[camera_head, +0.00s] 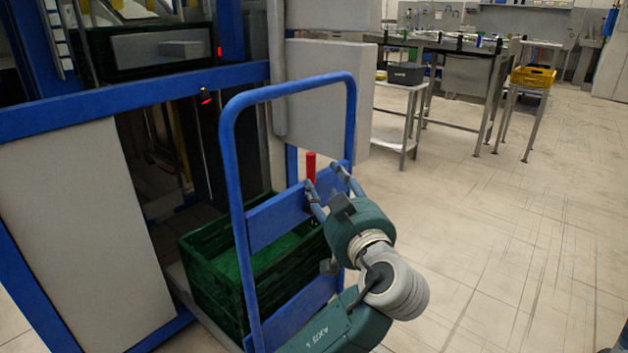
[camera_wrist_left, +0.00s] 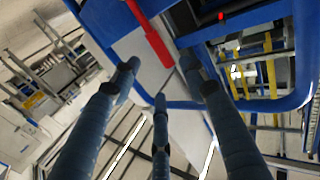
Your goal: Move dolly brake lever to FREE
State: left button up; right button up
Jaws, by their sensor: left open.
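The red brake lever (camera_head: 311,168) stands upright at the blue-framed dolly (camera_head: 228,160) in the head view. In the left wrist view the red lever (camera_wrist_left: 152,42) runs down from the top, its lower end just beyond my fingertips. My left gripper (camera_head: 323,180) is open, its fingers spread close to the lever at the dolly's upper crossbar. The left wrist view also shows the open fingers (camera_wrist_left: 160,78) with nothing held between them. I cannot tell whether a finger touches the lever. No FREE marking is legible.
A green crate (camera_head: 205,285) sits low behind the dolly's frame. A blue and grey machine frame (camera_head: 130,97) stands at left. A steel workbench (camera_head: 450,50), a side table and a yellow crate (camera_head: 533,77) stand at the back.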

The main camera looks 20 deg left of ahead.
aim_at(313, 180)
pick_arm(q)
jog(key=b+x, duration=0.2)
jog(key=x, duration=0.8)
jog(key=shift+w+a, duration=0.15)
jog(key=shift+a, duration=0.05)
jog(key=shift+c, duration=0.2)
jog(key=shift+f, duration=0.1)
grip_shut()
